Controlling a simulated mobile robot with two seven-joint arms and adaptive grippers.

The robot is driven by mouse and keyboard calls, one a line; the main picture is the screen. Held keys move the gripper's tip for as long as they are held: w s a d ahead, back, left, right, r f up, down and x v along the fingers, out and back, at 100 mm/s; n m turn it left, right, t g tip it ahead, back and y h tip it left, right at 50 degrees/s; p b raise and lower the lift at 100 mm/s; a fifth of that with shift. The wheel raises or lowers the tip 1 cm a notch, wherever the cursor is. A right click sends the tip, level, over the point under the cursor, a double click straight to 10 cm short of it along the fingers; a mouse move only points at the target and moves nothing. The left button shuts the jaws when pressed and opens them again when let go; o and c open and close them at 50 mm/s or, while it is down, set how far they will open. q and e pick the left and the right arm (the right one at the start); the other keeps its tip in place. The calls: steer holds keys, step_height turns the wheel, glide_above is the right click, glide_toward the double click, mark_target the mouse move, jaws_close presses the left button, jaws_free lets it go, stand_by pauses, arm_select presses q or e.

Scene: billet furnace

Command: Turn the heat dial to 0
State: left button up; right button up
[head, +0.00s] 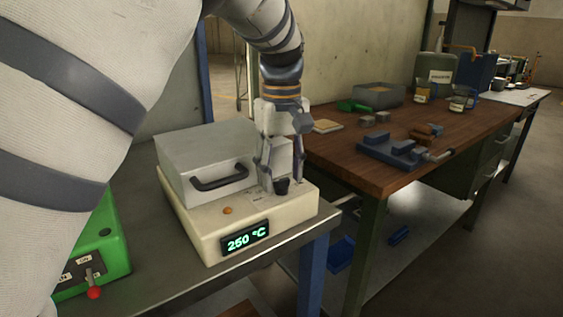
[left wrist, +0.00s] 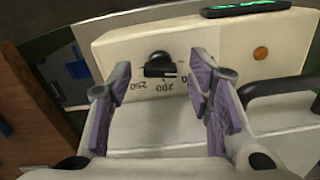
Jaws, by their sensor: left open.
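The heat dial (head: 282,187) is a small black knob on top of the cream base of the furnace (head: 200,238). The green display (head: 245,239) on the front reads 250 °C. In the left wrist view the dial (left wrist: 159,63) shows beyond the fingertips, with printed numbers such as 200 and 250 beside it, upside down. A small pale mark shows at the knob's edge. My left gripper (head: 281,179) points down over the dial, open, with a finger to either side of it. I cannot tell whether a finger touches it. My right gripper is not in view.
The furnace's grey lid (head: 205,155) with a black handle (head: 220,178) stands beside my left gripper. An orange button (head: 227,210) is near the display. A green box (head: 100,245) with a red-tipped lever is at left. A wooden workbench (head: 340,160) with tools stands at right.

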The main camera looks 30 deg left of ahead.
mark_target(281, 179)
arm_select(q)
step_height(281, 179, up, 12)
steer(key=shift+f, duration=0.15)
steer(key=shift+f, duration=0.1)
stand_by(0.3)
